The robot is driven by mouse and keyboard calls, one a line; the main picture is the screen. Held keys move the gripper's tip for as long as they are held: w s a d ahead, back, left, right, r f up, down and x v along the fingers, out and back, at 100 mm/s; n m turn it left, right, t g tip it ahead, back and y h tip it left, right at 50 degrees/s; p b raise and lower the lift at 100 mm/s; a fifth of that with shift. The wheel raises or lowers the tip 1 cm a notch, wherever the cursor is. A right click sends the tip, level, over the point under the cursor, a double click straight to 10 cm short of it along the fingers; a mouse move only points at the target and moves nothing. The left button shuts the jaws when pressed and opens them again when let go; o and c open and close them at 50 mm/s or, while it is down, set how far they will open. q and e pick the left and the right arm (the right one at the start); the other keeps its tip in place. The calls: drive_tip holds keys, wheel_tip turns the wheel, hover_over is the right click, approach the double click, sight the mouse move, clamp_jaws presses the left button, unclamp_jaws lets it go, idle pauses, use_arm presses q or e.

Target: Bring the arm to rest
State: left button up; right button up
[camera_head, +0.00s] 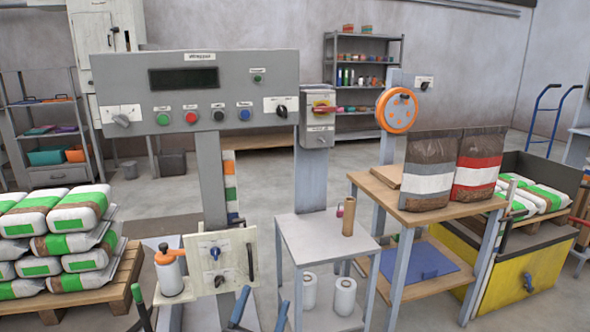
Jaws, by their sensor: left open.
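My left gripper (267,298) is at the bottom edge, a little left of the middle. Its two blue fingers stand apart, and nothing shows between them. Most of that arm is below the frame. The gripper appears in front of the gap between the small white panel (207,249) and the grey side table (305,229). My right gripper is not in view.
The control console (190,133) stands behind. Filled sacks (62,220) lie on a pallet at left. Two pouches (428,177) stand on the wooden bench (408,213) at right.

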use_arm(q)
drive_tip(key=s+f+n+g+y+p, duration=0.6)
drive_tip(key=f+g+y+p, duration=0.25)
drive_tip(key=f, duration=0.35)
drive_tip(key=s+a+g+y+p, duration=0.1)
drive_tip(key=s+a+g+p, duration=0.3)
drive_tip(key=s+g+p, duration=0.3)
drive_tip(key=s+a+f+g+y+p, duration=0.1)
drive_tip(key=s+a+g+y+p, duration=0.1)
drive_tip(key=s+g+p, duration=0.5)
drive_tip(key=s+a+p, duration=0.1)
drive_tip(key=s, duration=0.3)
drive_tip(key=shift+s+a, duration=0.3)
drive_tip(key=shift+a, duration=0.05)
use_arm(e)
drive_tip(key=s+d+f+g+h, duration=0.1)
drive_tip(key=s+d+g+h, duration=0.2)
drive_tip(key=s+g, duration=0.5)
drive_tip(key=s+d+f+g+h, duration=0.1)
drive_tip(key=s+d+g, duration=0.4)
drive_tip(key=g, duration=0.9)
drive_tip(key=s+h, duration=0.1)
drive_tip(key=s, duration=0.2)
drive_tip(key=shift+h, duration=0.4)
use_arm(q)
drive_tip(key=shift+f+y, duration=0.1)
drive_tip(key=shift+y, duration=0.15)
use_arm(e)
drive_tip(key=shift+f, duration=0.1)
